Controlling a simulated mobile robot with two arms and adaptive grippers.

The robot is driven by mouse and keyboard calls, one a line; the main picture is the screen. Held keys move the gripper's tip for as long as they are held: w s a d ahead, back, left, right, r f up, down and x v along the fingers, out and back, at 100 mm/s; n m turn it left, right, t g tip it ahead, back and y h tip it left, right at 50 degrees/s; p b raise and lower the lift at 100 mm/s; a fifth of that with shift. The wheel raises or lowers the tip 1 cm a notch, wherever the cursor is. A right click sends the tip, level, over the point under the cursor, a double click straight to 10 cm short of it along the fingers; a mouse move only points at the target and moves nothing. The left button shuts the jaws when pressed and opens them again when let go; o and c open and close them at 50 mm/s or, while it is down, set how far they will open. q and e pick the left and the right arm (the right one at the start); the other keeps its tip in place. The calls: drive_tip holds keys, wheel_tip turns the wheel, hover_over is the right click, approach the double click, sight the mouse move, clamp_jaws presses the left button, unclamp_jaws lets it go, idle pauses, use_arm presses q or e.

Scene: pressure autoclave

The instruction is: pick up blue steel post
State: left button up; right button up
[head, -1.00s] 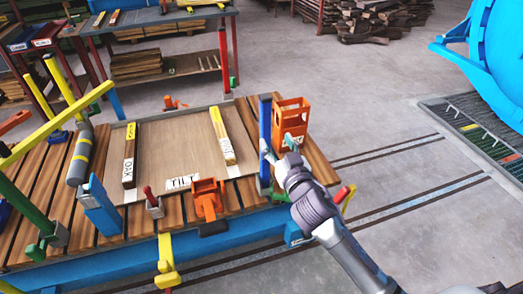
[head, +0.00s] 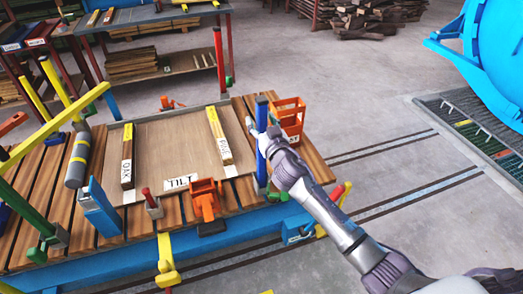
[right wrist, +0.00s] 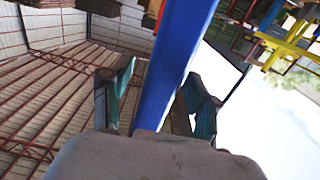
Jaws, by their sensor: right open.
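The upright blue steel post (head: 261,115) stands at the right side of the slatted table (head: 180,212), beside the orange holder. My right gripper (head: 262,131) is open at the upper part of the post. In the right wrist view the blue post (right wrist: 177,55) runs between the two spread fingers of my right gripper (right wrist: 160,100). A gap shows at the left finger; contact on the right side cannot be told. The gripper body hides the post's lower end there. My left gripper is not in view.
An orange holder (head: 291,118) stands just behind the gripper. An orange clamp (head: 206,200), a shorter tilted blue block (head: 99,208) and a board with labelled wooden strips (head: 170,145) lie to the left.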

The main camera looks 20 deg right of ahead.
drive_tip(key=shift+c, duration=0.3)
clamp_jaws()
drive_tip(key=shift+r, duration=0.15)
